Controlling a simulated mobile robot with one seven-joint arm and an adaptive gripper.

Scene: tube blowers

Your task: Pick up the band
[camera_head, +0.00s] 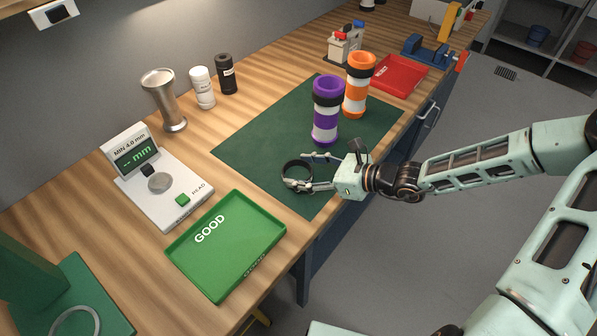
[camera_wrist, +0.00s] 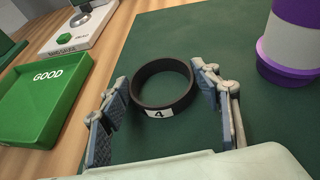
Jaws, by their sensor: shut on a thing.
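A black ring-shaped band (camera_head: 285,168) is at the left part of the green mat (camera_head: 250,150). In the wrist view the band (camera_wrist: 184,104) carries a white label with the number 4 on its near side. My gripper (camera_head: 298,170) is shut on the band, with one finger at each side of it. In the wrist view the gripper (camera_wrist: 160,74) has its fingertips at the band's left and right outer sides. I cannot tell whether the band touches the mat or is slightly raised.
A purple tube (camera_head: 326,108) and an orange tube (camera_head: 358,86) stand behind the gripper on the mat. A green GOOD tray (camera_head: 262,205), a white gauge (camera_head: 190,188) and a metal cup (camera_head: 160,100) are at the left. A red tray (camera_head: 400,76) is at the back.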

